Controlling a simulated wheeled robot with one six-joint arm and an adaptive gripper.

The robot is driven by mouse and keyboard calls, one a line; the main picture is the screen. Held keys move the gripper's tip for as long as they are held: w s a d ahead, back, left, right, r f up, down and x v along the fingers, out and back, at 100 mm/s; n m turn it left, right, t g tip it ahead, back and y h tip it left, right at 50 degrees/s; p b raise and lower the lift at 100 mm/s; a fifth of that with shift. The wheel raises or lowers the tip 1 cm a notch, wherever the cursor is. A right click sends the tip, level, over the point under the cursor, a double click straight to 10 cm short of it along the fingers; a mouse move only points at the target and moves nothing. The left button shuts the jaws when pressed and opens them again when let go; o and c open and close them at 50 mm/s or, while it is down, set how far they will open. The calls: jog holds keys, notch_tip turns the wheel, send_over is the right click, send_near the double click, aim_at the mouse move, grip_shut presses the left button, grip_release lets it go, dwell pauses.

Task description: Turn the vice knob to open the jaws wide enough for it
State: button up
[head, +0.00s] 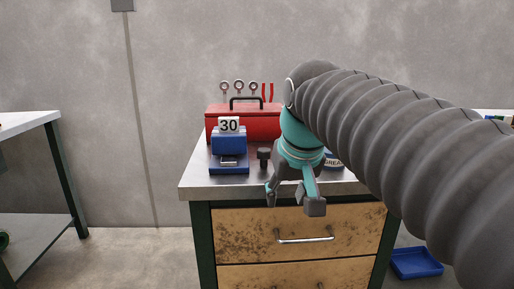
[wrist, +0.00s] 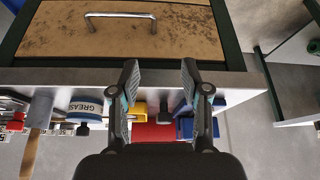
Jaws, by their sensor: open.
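The blue vice (head: 229,164) stands on the left of the steel bench top, with a sign reading "30" (head: 229,125) above it. A dark knob (head: 264,155) stands just right of the vice. In the wrist view, which is upside down, the dark knob (wrist: 164,110) shows between the fingers, beside the blue vice (wrist: 184,128). My gripper (head: 292,200) is open and empty, in front of the bench's front edge and apart from the knob. Its spread fingers (wrist: 160,84) also show in the wrist view. The vice jaw gap is too small to judge.
A red toolbox (head: 262,127) stands behind the vice. A grease can (head: 334,163) is partly hidden by my arm; it also shows in the wrist view (wrist: 85,108), near a yellow object (wrist: 139,109). Drawers (head: 300,232) lie below the bench edge. A blue tray (head: 416,263) is on the floor.

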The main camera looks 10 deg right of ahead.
send_near(264, 150)
jog(key=shift+m+g, duration=0.3)
jog(key=shift+g, duration=0.1)
jog(key=b+x, duration=0.1)
jog(key=x, duration=0.2)
jog(key=b+x, duration=0.1)
jog(key=x, duration=0.2)
jog(key=b+x, duration=0.1)
jog(key=x, duration=0.2)
jog(key=shift+w+r, duration=0.1)
jog(key=shift+w, duration=0.35)
jog(key=shift+c, duration=0.2)
jog(key=c, duration=0.8)
